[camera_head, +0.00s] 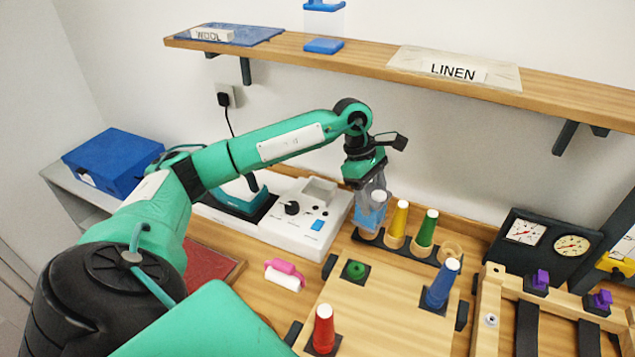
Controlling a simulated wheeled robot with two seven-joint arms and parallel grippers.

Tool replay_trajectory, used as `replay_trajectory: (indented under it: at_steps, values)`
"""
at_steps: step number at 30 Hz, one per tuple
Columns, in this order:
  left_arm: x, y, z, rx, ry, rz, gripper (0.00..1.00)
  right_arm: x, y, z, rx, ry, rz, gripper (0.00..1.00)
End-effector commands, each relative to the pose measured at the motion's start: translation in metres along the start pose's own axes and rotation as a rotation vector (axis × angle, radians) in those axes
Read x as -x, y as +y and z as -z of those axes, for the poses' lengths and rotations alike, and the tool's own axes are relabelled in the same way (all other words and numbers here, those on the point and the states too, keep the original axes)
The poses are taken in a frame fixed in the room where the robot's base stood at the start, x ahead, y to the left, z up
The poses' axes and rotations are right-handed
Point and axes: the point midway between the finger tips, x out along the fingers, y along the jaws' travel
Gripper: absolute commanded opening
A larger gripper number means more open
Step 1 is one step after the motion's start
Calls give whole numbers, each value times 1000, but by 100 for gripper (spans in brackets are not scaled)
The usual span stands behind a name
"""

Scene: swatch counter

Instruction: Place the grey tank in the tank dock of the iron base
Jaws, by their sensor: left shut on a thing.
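My left gripper (371,184) points down and is shut on a see-through greyish tank (366,213), which I take to be the grey tank. The fingers and tank overlap, so their edges are hard to separate. The tank hangs just right of the white iron base (270,236), in front of the left end of the cone rack in this view. The iron base has a dark knob, a blue button and a raised grey square part (319,190) at its back, which looks like the tank dock. A green iron (243,196) rests on its left side. My right gripper is out of view.
The rack holds a yellow cone (397,222) and a green cone (426,228). A wooden board in front carries a blue cone (441,284) and a red cone (323,329). A pink-and-white item (285,275) lies left of it. A shelf (375,62) runs above.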

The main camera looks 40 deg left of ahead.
Motion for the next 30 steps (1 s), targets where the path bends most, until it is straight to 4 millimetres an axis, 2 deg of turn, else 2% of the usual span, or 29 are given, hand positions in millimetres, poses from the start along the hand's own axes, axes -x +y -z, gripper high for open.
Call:
replay_trajectory:
  at_steps: [1, 8, 18, 25, 28, 30]
  values:
    - [1, 6, 12, 102, 0, -43, 30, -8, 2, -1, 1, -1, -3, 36]
    - [27, 34, 59, 595, 1, -251, 30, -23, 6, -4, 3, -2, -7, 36]
    - [72, 56, 139, 1304, 2, -546, 30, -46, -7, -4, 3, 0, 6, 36]
    - [95, 59, 175, 1611, 2, -671, 30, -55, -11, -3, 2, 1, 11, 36]
    - [98, 59, 182, 1664, 4, -693, 30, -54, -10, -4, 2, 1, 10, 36]
    - [93, 58, 186, 1679, 6, -695, 30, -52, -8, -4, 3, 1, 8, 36]
